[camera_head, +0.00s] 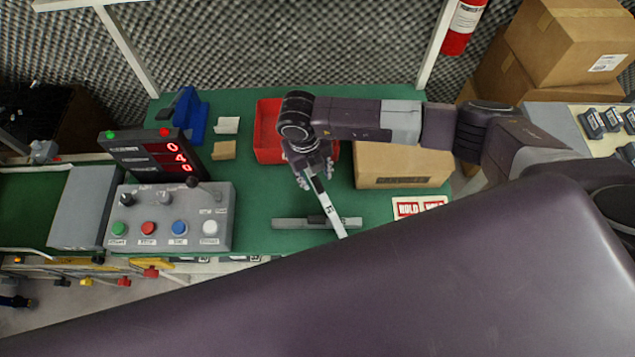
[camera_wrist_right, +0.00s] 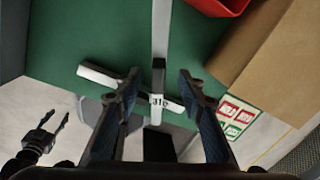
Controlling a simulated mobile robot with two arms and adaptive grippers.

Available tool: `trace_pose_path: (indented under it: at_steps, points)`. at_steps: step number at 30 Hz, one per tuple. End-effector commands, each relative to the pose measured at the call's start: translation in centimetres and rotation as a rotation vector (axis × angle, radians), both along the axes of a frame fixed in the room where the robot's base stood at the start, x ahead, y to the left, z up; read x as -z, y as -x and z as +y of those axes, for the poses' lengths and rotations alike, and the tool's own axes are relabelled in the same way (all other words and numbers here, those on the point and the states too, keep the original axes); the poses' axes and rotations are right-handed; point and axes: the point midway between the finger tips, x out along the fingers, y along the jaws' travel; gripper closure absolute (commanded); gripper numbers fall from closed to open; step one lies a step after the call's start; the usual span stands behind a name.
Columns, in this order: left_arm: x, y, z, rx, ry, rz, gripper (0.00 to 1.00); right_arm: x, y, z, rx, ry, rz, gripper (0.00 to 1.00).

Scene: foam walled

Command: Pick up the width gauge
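What looks like the width gauge (camera_wrist_right: 161,35) is a long pale strip with a dark numbered block, lying over the green table. It also shows in the head view (camera_head: 322,196), running from under my right gripper toward the front edge. A grey bar (camera_head: 290,223) crosses it; I cannot tell whether the two are joined. My right gripper (camera_head: 316,175) is above the strip. In the wrist view, its fingers (camera_wrist_right: 160,90) are wide apart, with the strip and block showing between them and no visible grip. My left gripper (camera_wrist_right: 52,127) is open and empty, low beside the table.
A red bin (camera_head: 268,138) and a cardboard box (camera_head: 403,168) stand behind and right of the gauge. A button panel (camera_head: 168,205) and a red-digit display (camera_head: 150,155) stand left. A red-and-white card (camera_head: 420,206) lies right. The table front is mostly clear.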

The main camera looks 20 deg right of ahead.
Motion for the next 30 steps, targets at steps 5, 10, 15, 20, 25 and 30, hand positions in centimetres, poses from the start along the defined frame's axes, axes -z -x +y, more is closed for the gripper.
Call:
trace_pose_path:
  at_steps: [5,10,15,20,25,30]
  points:
    - [-0.9,-0.7,-0.1,0.0,0.001,-0.011,0.6,2.5,0.2,-0.1,0.0,0.0,0.003,0.64]
    - [-1.1,-3.3,-0.3,0.0,0.005,-0.047,0.6,3.2,0.1,-0.2,-0.001,-0.001,0.0,0.64]
    - [-1.1,-3.8,-0.3,0.001,0.006,-0.055,0.6,3.2,0.1,-0.2,-0.001,-0.002,0.0,0.66]
    - [-1.1,-3.1,-0.2,0.001,0.004,-0.044,0.6,3.2,0.1,-0.2,-0.001,-0.002,0.001,0.84]
    - [-1.0,-2.2,-0.2,0.001,0.004,-0.031,0.6,3.2,0.1,-0.2,-0.001,-0.002,0.001,1.0]
    - [-1.0,-2.0,-0.2,0.001,0.003,-0.028,0.6,3.1,0.1,-0.2,-0.001,-0.002,0.0,1.0]
